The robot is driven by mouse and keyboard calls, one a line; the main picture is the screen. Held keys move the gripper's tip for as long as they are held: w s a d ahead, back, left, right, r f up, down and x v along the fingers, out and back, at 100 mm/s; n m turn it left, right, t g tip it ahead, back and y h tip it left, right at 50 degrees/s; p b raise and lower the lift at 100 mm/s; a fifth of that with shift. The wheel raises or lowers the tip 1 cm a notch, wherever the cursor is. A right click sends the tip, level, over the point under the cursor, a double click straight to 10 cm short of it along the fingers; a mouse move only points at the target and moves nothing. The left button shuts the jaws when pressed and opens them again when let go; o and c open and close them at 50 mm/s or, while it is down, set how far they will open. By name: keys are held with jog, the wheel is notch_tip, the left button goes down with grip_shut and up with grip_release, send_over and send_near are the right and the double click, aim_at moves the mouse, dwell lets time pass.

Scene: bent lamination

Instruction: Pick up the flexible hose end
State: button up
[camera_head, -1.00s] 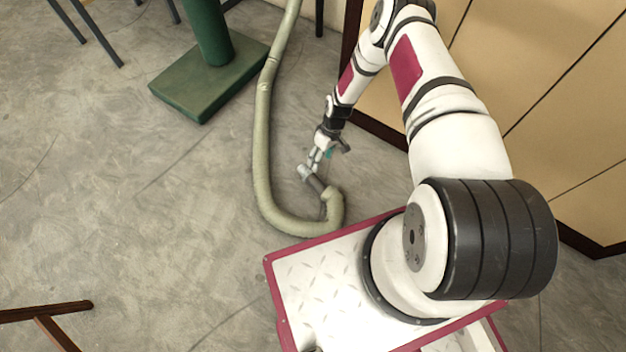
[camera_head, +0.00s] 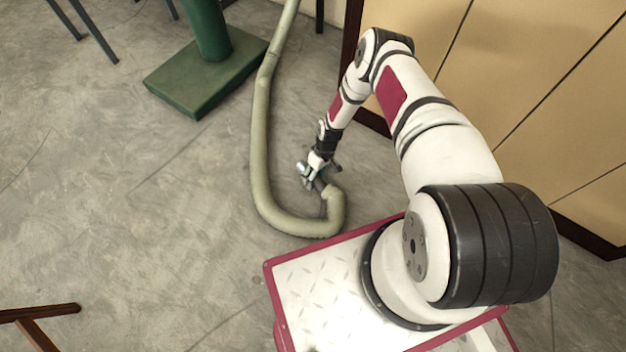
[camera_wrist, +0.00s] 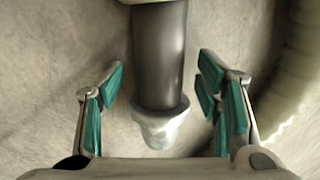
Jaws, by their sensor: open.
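The flexible hose (camera_head: 260,130) is pale green and lies on the floor, running down from the top and curling round at the bottom. Its end is a dark tube (camera_wrist: 160,58) with a pale metal tip (camera_wrist: 160,128), seen in the wrist view. My gripper (camera_head: 314,178) is low over this end in the head view and partly hides it. In the wrist view my gripper (camera_wrist: 163,95) is open, with green-padded fingers on both sides of the dark tube. Gaps show between the tube and the fingers on each side.
A green pedestal base (camera_head: 205,75) stands on the floor beyond the hose, to its left. Tan cabinets (camera_head: 520,75) stand along the right. A brown wooden leg (camera_head: 40,312) is at the lower left. The grey floor (camera_head: 130,220) left of the hose is clear.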

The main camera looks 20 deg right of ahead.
jog(key=shift+a+f, duration=0.1)
jog(key=shift+f, duration=0.25)
jog(key=c, duration=1.2)
jog(key=shift+r, duration=0.2)
jog(key=shift+r+p, duration=0.45)
jog(key=shift+r, duration=0.1)
jog(key=r+p, duration=0.2)
jog(key=shift+s+r, duration=0.3)
jog(key=shift+s, duration=0.1)
jog(key=s+p, duration=0.1)
jog(key=s, duration=0.4)
jog(key=s+a+p, duration=0.1)
jog(key=s+p, duration=0.1)
jog(key=s, duration=0.3)
jog(key=s+a+r+p, duration=0.1)
jog(key=s+p, duration=0.1)
jog(key=s, duration=0.3)
jog(key=shift+a, duration=0.25)
